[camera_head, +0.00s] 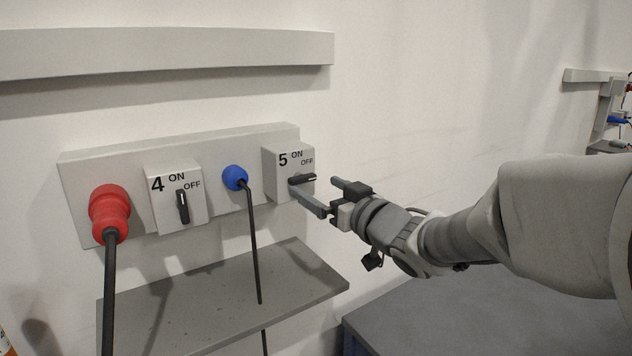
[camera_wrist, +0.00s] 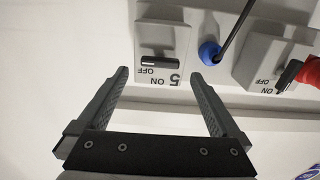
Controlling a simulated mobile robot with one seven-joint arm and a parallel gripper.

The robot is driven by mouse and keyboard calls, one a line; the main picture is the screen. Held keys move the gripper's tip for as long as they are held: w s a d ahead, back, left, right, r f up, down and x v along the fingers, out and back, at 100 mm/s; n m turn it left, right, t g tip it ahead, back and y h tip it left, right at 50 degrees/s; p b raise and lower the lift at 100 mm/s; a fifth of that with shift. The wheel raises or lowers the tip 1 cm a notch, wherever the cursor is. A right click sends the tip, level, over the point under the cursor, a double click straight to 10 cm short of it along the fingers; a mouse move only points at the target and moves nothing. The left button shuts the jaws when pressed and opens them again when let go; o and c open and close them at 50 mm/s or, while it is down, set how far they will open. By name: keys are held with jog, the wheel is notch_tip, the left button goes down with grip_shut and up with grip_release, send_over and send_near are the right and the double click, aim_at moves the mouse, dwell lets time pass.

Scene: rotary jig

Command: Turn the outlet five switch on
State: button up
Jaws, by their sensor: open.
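The outlet five switch box (camera_head: 276,174) is a light grey block at the right end of the wall panel, marked 5, ON and OFF. Its black knob (camera_head: 302,179) lies roughly level, its white mark toward the right, the OFF side. In the wrist view the box appears upside down, and the knob (camera_wrist: 160,62) lies crosswise between the fingertips. My gripper (camera_head: 314,184) is open and empty, in front of the box. It also shows in the wrist view (camera_wrist: 160,74), one finger on each side. I cannot tell whether either finger touches the knob or box.
A blue plug (camera_head: 235,177) with a dark cable sits left of the box. Further left are the outlet four switch (camera_head: 160,213) and a red plug (camera_head: 110,209). A grey shelf (camera_head: 220,295) juts out below.

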aim_at(305, 180)
jog(key=shift+x, duration=2.15)
jog(key=c, duration=1.3)
